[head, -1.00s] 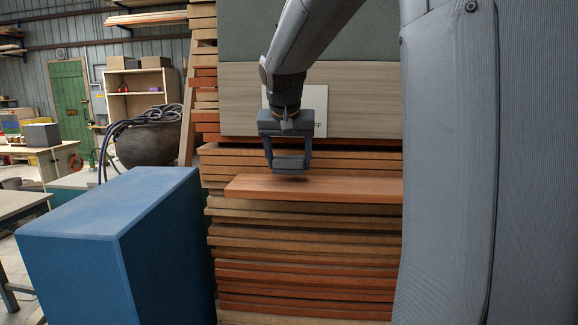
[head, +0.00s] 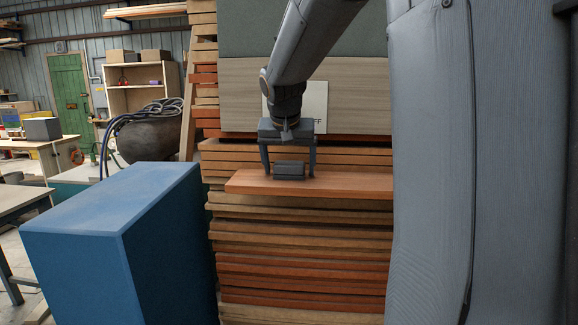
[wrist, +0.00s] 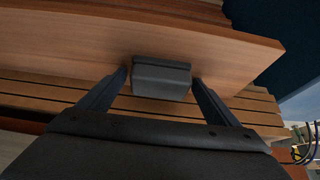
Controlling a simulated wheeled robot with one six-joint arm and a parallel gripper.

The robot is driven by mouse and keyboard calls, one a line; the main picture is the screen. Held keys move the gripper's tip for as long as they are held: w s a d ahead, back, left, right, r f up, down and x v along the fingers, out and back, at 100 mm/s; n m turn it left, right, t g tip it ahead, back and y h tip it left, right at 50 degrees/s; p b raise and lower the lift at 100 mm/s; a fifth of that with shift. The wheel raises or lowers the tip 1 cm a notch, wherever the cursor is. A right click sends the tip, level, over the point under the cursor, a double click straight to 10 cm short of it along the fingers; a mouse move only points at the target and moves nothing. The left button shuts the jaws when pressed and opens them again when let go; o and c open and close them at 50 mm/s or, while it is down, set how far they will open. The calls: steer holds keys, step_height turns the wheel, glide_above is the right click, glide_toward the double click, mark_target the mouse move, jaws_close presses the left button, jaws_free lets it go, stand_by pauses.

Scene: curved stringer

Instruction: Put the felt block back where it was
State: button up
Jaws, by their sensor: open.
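The felt block (head: 290,170) is a small dark grey block resting on a reddish-brown plank (head: 350,186) that juts out from the stack of boards. In the wrist view the block (wrist: 162,78) sits on the wood between my fingertips. My gripper (head: 289,174) is open around it, with one finger on each side and a visible gap to the block. Its fingertips are at about the level of the plank. The wrist view also shows my gripper (wrist: 161,80) spread wider than the block. The block's underside is hidden.
The stack of boards (head: 300,240) rises below and behind the plank. A pale panel with a white sign (head: 313,97) stands behind my gripper. A large blue box (head: 115,230) is at the left front. The plank is bare to the right of the block.

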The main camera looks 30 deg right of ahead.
steer(key=shift+r, duration=0.25)
steer(key=b+v, duration=0.2)
steer(key=v, duration=1)
steer(key=shift+f, duration=0.1)
